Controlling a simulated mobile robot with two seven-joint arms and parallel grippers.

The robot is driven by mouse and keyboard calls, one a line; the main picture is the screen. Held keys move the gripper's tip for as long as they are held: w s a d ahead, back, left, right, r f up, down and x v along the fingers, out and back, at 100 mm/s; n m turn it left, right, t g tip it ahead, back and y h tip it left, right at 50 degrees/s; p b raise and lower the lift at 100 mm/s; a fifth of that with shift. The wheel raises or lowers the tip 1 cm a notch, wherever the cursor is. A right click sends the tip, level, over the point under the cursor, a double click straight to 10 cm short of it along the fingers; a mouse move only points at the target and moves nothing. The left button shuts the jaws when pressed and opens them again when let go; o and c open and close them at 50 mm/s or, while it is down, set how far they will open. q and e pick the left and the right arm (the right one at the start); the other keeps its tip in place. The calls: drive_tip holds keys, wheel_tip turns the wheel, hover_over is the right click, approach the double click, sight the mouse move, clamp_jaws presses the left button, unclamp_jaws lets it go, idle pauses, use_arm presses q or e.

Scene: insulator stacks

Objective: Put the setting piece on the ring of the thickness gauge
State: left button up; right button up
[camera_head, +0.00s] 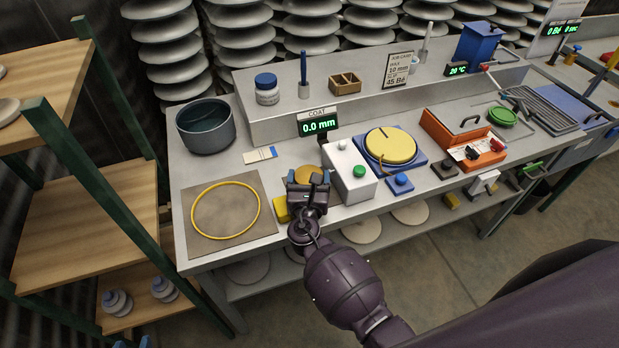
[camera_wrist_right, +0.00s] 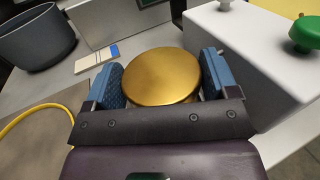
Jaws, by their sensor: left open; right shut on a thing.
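My right gripper (camera_head: 308,184) is over the front of the bench. Its blue-padded fingers are shut on a round brass-coloured disc (camera_wrist_right: 161,76), which looks like the setting piece. The disc shows as a small gold patch in the head view (camera_head: 307,174), partly hidden by the gripper. A display (camera_head: 318,124) marked COAT reads 0.0 mm behind it. A thin yellow ring (camera_head: 225,211) lies on a brown mat (camera_head: 263,219) to the left of the gripper. It also shows at the left of the wrist view (camera_wrist_right: 42,112). I cannot tell whether the disc touches the bench.
A dark pot (camera_head: 206,126) stands at the back left. A yellow round plate (camera_head: 391,145) sits on a blue base farther right.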

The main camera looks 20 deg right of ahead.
drive_tip(key=shift+f, duration=0.15)
drive_tip(key=o, duration=1)
drive_tip(key=shift+o, duration=0.2)
drive_tip(key=shift+r, duration=0.25)
drive_tip(key=v, duration=1.2)
